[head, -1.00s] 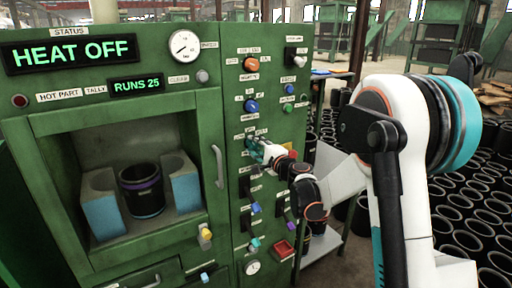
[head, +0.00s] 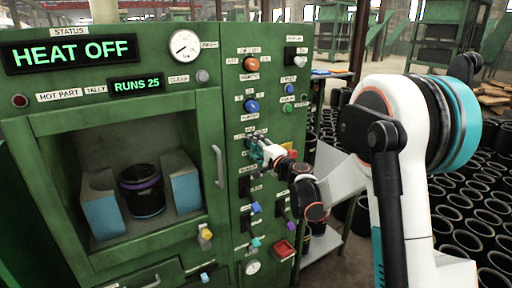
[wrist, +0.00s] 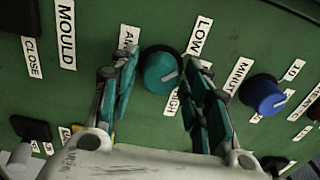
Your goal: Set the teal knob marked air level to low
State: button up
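The teal knob (wrist: 160,72) sits on the green panel in the wrist view, with a pale pointer mark facing right and slightly down. A LOW label (wrist: 200,36) is to its upper right and a partly covered HIGH label (wrist: 172,104) is below it. A label beginning with "AI" (wrist: 127,38) is at its left, partly hidden by a finger. My gripper (wrist: 160,62) is open, its teal fingers on either side of the knob; I cannot tell whether they touch it.
A blue knob (wrist: 262,94) stands close to the right of my fingers in the wrist view. Other knobs and switches crowd the panel above and below, including an orange knob (head: 251,64) and a red button tray (head: 284,249). A door handle (head: 217,166) is at left.

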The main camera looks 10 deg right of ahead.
dwell(0.3)
jog(key=v, duration=1.2)
jog(key=shift+r, duration=0.1)
jog(key=s+a+r+n+g+p, duration=0.1)
jog(key=s+a+n+g, duration=0.3)
jog(key=s, duration=0.5)
jog(key=s+a+r+n+g+p, duration=0.1)
jog(key=s+a+n+g, duration=0.2)
jog(key=s+a+n, duration=0.4)
jog(key=s+d+f+n+g+h+b, duration=0.1)
jog(key=s+d+f+h, duration=0.1)
jog(key=s, duration=0.8)
jog(key=s+d+f+n+g+h+b, duration=0.1)
jog(key=s+d+f+n+g+h, duration=0.1)
jog(key=s, duration=0.7)
jog(key=d+f+h, duration=0.1)
jog(key=d+f, duration=0.1)
jog(key=d, duration=0.1)
jog(key=shift+s+f+h, duration=0.15)
jog(key=shift+s+h, duration=0.15)
jog(key=shift+s, duration=0.1)
